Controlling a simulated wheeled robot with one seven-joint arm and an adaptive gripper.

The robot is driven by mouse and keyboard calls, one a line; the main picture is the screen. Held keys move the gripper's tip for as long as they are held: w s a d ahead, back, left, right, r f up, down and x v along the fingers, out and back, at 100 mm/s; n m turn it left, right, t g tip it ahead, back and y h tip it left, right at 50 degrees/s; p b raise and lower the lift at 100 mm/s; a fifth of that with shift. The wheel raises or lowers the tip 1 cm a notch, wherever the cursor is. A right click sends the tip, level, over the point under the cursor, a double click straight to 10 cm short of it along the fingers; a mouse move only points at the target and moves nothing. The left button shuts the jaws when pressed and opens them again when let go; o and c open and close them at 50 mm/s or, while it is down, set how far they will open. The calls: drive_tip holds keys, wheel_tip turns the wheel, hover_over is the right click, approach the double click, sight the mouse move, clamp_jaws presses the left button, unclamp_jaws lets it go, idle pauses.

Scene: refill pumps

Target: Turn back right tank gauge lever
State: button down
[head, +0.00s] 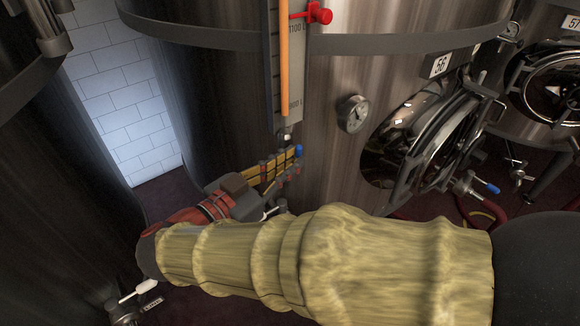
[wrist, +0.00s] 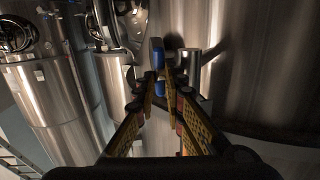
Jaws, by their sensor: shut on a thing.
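The large steel tank (head: 335,95) carries a vertical level gauge (head: 272,70) with an orange column and a litre scale. A small blue-ended lever (head: 298,150) sits just below the gauge's lower fitting (head: 285,133). My gripper (head: 288,163), with yellow-and-dark fingers, reaches in from the lower left and is closed on the blue lever. In the wrist view, the fingers of my gripper (wrist: 166,92) close around the lever (wrist: 157,52), whose blue shows above and between them. A bright metal cylinder (wrist: 193,68) stands right beside it. The lever's pivot is largely hidden by the fingers.
A red valve handle (head: 319,14) is higher on the gauge. A dial (head: 353,114) and an open round hatch (head: 432,140) by plate 56 (head: 440,65) lie to the right. Another dark tank (head: 50,170) stands left. A white tiled wall (head: 120,90) shows between the tanks.

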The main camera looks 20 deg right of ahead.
drive_tip(key=shift+f+h, duration=0.2)
drive_tip(key=shift+h, duration=0.3)
drive_tip(key=c, duration=2.1)
unclamp_jaws()
drive_tip(key=shift+c, duration=0.2)
drive_tip(key=v, duration=1.2)
drive_tip(key=shift+s+d, duration=0.1)
